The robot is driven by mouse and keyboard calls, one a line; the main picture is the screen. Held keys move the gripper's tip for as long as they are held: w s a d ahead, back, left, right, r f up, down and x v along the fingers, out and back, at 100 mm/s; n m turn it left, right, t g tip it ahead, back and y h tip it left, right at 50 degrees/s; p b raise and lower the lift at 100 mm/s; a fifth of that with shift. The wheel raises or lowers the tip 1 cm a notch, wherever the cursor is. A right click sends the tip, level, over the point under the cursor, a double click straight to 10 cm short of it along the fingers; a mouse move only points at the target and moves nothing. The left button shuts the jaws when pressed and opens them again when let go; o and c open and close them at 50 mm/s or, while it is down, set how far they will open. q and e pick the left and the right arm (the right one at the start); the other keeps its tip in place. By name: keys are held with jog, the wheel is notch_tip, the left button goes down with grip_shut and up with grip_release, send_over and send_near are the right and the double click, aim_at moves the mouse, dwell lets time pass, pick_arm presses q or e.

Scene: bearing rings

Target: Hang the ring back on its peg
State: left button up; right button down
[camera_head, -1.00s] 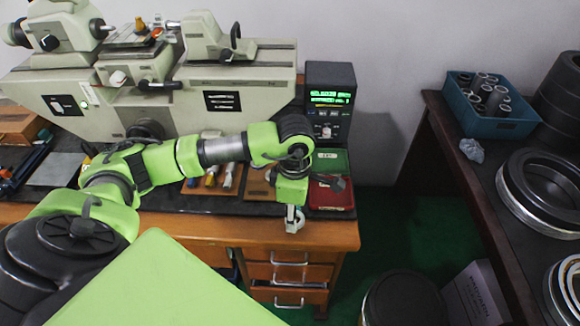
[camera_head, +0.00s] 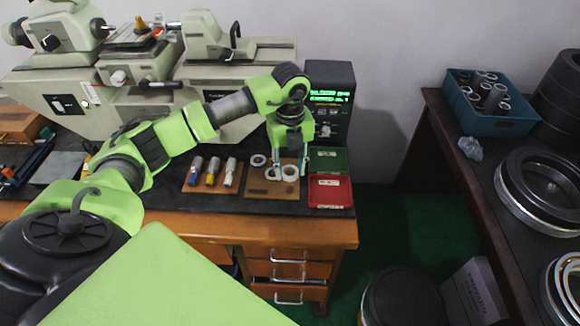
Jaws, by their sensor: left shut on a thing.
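My left arm reaches in from the left, and my left gripper (camera_head: 289,169) points down over a small wooden board (camera_head: 262,194) on the bench. It is shut on a pale ring (camera_head: 290,174), which shows at its fingertips. Other pale rings are at the board beside it, one (camera_head: 258,160) at the back left and one (camera_head: 271,175) just left of the fingers. The pegs are too small or hidden to make out. I cannot tell whether the held ring touches the board or a peg. My right gripper is not in view.
Left of the board is another wooden board (camera_head: 190,187) with several coloured-tipped cylinders. Right of it is an open box with a green lid (camera_head: 328,152) and a red tray (camera_head: 331,205). The grey-green machine (camera_head: 110,108) and a display unit (camera_head: 331,130) stand behind.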

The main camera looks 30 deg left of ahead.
aim_at(290, 188)
pick_arm(q)
notch_tip(290, 188, down, 6)
jog(key=b, duration=0.4)
jog(key=shift+f+b, duration=0.3)
jog(key=shift+f, duration=0.05)
dwell(0.6)
jog(key=shift+f, duration=0.3)
dwell(0.6)
jog(key=o, duration=1.3)
jog(key=shift+c, duration=0.2)
